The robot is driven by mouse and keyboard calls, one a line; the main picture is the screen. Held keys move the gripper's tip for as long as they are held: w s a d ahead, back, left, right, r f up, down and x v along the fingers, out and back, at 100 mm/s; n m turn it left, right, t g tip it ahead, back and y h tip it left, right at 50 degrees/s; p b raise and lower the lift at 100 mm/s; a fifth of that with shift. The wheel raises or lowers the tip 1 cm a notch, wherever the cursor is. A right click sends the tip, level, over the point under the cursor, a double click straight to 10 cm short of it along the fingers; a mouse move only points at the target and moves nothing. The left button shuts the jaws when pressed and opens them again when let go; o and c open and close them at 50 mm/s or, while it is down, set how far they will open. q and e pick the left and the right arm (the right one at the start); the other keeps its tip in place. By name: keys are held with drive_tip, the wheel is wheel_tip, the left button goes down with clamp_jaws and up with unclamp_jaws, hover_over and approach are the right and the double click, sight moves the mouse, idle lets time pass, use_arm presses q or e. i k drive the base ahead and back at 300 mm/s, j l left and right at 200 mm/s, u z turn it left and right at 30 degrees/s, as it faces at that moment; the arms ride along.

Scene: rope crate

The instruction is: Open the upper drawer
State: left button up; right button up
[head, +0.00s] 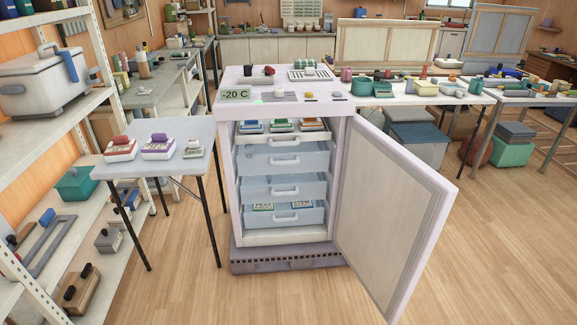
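A white upright freezer (228,200) stands in the middle of the head view, with a "-20 C" label on its top front edge. Its door (385,215) is swung wide open to the right. Inside are several stacked pale-blue drawers with white handles. The uppermost handle (285,142) sits just below a row of small blue, green and orange-red boxes (282,126). Lower drawer fronts (250,163) look pushed in, and the bottom drawer (285,217) shows labelled boxes. How far the uppermost drawer is out, I cannot tell. Neither of my grippers is in view.
A small grey table (187,162) with red and purple boxes stands left of the freezer. White shelving (90,150) lines the left side. A long cluttered table (440,99) stands behind to the right. The wooden floor (500,240) is clear to the right of the door.

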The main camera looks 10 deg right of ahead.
sight(282, 149)
drive_tip(key=i+z, duration=0.35)
drive_tip(key=i, duration=0.2)
drive_tip(key=i+j+z, duration=0.25)
drive_tip(key=i+z, duration=0.15)
drive_tip(key=i, duration=0.15)
drive_tip(key=i+j+z, duration=0.15)
drive_tip(key=i, duration=0.3)
drive_tip(key=i+j+z, duration=0.15)
drive_tip(key=i, duration=0.3)
